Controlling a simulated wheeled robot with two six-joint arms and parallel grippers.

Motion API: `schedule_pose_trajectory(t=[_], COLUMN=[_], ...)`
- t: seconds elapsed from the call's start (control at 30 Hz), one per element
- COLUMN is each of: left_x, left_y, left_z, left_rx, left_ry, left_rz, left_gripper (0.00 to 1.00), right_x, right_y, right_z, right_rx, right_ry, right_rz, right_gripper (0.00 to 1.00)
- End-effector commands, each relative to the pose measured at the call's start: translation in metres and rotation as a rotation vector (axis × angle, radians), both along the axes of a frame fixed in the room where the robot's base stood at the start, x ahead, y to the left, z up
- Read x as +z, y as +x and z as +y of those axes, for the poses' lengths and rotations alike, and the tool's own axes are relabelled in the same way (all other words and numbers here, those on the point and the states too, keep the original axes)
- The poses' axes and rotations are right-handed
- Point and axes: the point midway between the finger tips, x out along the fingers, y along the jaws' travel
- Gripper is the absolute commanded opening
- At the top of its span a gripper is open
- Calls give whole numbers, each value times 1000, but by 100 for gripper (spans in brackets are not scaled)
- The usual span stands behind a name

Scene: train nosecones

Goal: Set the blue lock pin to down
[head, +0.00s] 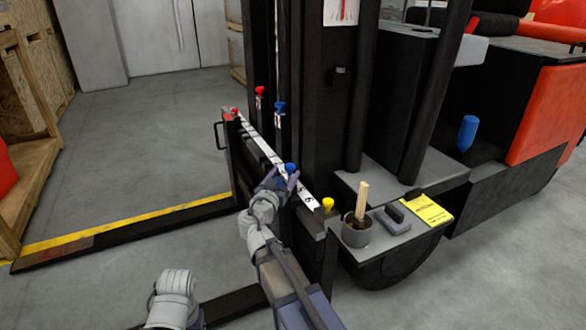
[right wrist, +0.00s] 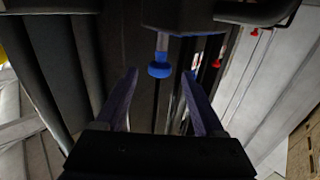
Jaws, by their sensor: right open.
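A blue lock pin (head: 291,168) with a round knob sits on the top bar of the forklift carriage (head: 262,150), by the white number scale. My right gripper (head: 283,178) is open close to this pin, its fingers pointing towards it. In the right wrist view, a blue knob (right wrist: 160,69) on a pale shaft shows between the open fingertips of my right gripper (right wrist: 160,76), with no clear contact. A second blue-topped piece (head: 280,107) hangs on the mast with a tag. My left arm shows at the bottom; its fingers are out of view.
A red piece (head: 260,92) hangs on the mast. A grey cup (head: 357,232) and a yellow card (head: 426,208) rest on the ledge to the right. The mast (head: 324,100) stands close behind the bar.

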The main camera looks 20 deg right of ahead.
Motion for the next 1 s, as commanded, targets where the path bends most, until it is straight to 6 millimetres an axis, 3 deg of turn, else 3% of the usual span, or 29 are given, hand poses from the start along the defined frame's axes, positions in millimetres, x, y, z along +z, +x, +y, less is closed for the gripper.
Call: schedule_pose_trajectory(t=[0.5,1.0], left_x=[1,1], left_y=[0,0], left_z=[0,0], left_rx=[0,0], left_ry=[0,0], left_rz=[0,0], left_gripper=[71,71], right_x=[0,0], right_y=[49,56], right_z=[-45,-53], right_rx=[-2,-1], right_ry=[1,1], right_rz=[2,2], right_gripper=[70,68])
